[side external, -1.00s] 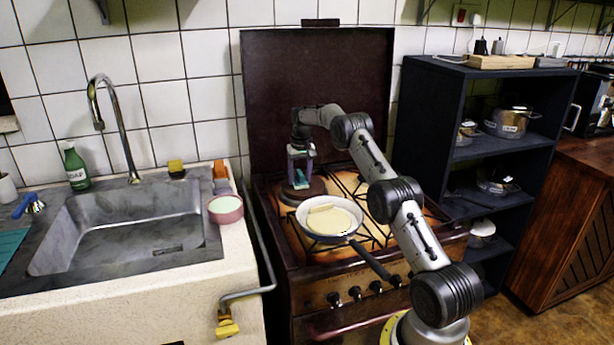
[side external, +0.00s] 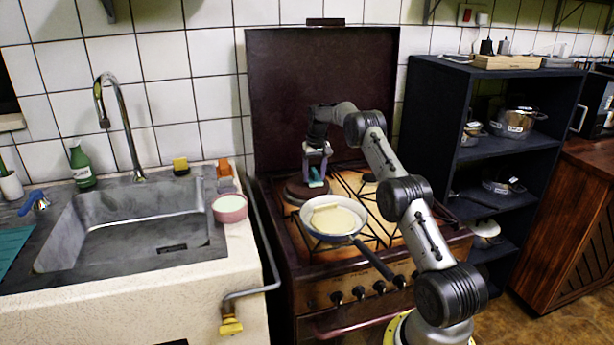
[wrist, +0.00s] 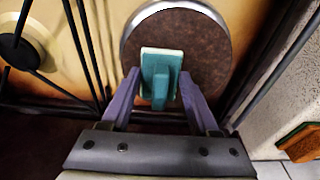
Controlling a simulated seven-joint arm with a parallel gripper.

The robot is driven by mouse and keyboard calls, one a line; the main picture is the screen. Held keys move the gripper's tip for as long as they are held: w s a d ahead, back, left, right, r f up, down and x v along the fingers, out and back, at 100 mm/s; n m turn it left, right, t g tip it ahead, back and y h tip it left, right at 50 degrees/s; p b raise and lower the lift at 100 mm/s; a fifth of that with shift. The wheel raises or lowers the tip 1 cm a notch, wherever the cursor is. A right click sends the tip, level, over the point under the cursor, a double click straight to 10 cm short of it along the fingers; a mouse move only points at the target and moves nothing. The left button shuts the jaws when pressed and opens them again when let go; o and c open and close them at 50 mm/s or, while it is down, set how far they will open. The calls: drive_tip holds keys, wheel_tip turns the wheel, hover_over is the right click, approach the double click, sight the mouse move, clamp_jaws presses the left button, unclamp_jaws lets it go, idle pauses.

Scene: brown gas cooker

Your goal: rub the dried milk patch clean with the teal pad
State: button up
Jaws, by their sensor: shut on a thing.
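My gripper (side external: 316,158) is at the back left of the cooker, pointing down. Its two purple fingers, in the wrist view (wrist: 160,88), are closed around the handle of the teal pad (wrist: 161,66). The pad has a pale edge and also shows in the side view (side external: 316,178). The pad is over the round brown hotplate (side external: 297,190), which fills the top middle of the wrist view (wrist: 205,50). I cannot tell whether pad and hotplate touch. I cannot make out the dried milk patch in either view; the pad may hide part of the hotplate.
A frying pan (side external: 313,226) with a pale, cream-coloured content stands in front of the hotplate, its dark handle pointing front right. The raised dark lid (side external: 320,90) is behind. The sink counter (side external: 240,250) with a pink bowl (side external: 230,211) is to the left.

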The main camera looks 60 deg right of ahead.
sight(298, 185)
drive_tip(key=shift+s+d, duration=0.8)
drive_tip(key=shift+s, duration=0.05)
drive_tip(key=shift+w+a, duration=2.85)
drive_tip(key=shift+s+d, duration=2.85)
drive_tip(key=shift+d, duration=0.05)
drive_tip(key=shift+w+a, duration=2.95)
drive_tip(key=shift+a, duration=0.05)
drive_tip(key=shift+s+d, duration=2.9)
drive_tip(key=shift+w+a+f, duration=0.1)
drive_tip(key=shift+w+a, duration=2.7)
wheel_tip(298, 185, up, 8)
